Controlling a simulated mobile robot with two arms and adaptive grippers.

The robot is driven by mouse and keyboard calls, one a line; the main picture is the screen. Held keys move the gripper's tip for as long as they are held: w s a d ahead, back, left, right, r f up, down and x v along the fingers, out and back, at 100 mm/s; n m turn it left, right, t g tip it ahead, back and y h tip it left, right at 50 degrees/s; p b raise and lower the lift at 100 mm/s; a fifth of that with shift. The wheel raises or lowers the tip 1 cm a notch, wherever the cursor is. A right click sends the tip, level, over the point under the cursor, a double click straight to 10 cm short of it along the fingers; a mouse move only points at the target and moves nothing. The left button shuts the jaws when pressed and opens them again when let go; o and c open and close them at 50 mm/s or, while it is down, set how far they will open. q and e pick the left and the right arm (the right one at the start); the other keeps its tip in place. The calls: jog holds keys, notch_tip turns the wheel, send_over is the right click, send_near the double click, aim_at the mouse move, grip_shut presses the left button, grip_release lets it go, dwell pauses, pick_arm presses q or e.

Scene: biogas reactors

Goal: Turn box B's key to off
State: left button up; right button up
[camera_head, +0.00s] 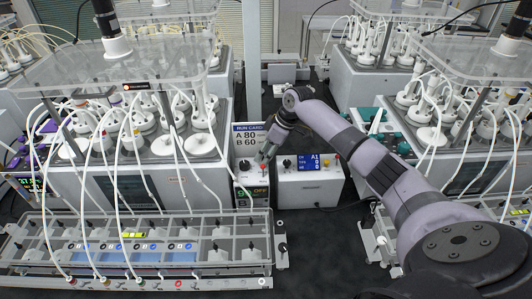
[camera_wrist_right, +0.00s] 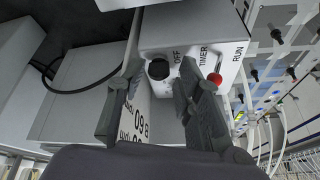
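Box B (camera_head: 243,196) is a small pale box with a green-lit display and a letter B on its front, below the run card (camera_head: 250,140). In the right wrist view, a pale panel (camera_wrist_right: 197,28) carries the words OFF, TIMER and RUN. A round black knob (camera_wrist_right: 159,69) sits near OFF, and a red-tipped lever (camera_wrist_right: 215,78) near TIMER and RUN. I cannot tell which is the key. My right gripper (camera_head: 266,153) is above box B; in the right wrist view its fingers (camera_wrist_right: 160,76) are apart, with the knob showing between them. My left gripper is out of view.
A second box (camera_head: 310,188) with a blue A1 display stands just right of box B. A clear-lidded reactor bath (camera_head: 145,185) is at the left. A long rack (camera_head: 130,250) with tubes lies in front. Dark floor or bench (camera_head: 325,240) is clear at the front middle.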

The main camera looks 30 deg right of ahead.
jog(key=shift+o, duration=0.2)
jog(key=shift+d+r, duration=0.1)
jog(key=shift+r, duration=0.1)
jog(key=v, duration=0.7)
jog(key=shift+s+r, duration=0.2)
jog(key=shift+r, duration=0.05)
jog(key=shift+f, duration=0.1)
